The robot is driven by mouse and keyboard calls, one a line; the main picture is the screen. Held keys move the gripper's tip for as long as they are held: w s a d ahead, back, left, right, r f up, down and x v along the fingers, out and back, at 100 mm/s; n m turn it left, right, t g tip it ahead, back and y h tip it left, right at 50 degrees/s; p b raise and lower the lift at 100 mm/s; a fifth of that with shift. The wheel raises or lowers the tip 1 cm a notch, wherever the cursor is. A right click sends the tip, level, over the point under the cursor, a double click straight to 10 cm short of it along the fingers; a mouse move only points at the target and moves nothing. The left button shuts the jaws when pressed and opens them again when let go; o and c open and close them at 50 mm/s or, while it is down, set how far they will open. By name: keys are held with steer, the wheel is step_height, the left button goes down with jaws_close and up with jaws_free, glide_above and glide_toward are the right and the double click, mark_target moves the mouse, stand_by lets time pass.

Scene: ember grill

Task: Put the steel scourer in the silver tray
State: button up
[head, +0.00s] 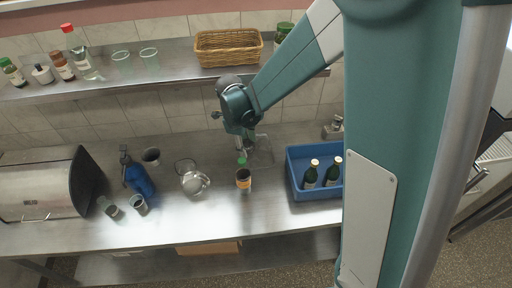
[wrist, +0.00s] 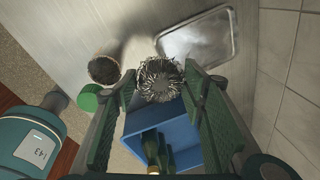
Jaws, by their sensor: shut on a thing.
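The steel scourer (wrist: 160,78) is a round bundle of shiny curled metal. It sits between the two fingertips of my gripper (wrist: 160,88), which is shut on it. In the head view my gripper (head: 243,143) points down over the counter, and the scourer is too small or hidden to make out. The silver tray (wrist: 222,40) is a shallow, rounded rectangle near the wall in the wrist view, just beyond the scourer. In the head view the tray (head: 264,152) lies right beside my gripper, partly hidden by it.
A blue bin (head: 298,190) with two dark bottles stands right of the tray. A dark-topped cup (head: 243,179) stands in front, with a green cap (head: 241,161) near it. A glass pot (head: 193,182) is to the left. A shelf with a wicker basket (head: 228,62) runs above.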

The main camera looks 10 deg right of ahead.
steer(key=s+d+r+p, duration=0.1)
steer(key=s+d+r, duration=0.1)
steer(key=d, duration=0.2)
steer(key=s+d+f+n+b, duration=0.2)
steer(key=s+f+n+b, duration=0.1)
steer(key=s+f+b, duration=0.5)
steer(key=shift+s+f+b, duration=0.4)
steer(key=shift+f+b, duration=1.3)
steer(key=shift+b, duration=0.55)
steer(key=shift+w+d, duration=0.1)
glide_toward(257, 155)
steer(key=shift+d+f+p, duration=0.2)
steer(key=shift+d+f, duration=0.05)
steer(key=shift+f, duration=0.25)
steer(key=shift+d+f+p, duration=0.15)
steer(key=shift+d+f, duration=0.1)
steer(key=shift+f, duration=0.25)
steer(key=shift+f, duration=1.65)
steer(key=shift+w+f, duration=0.15)
steer(key=shift+f, duration=0.15)
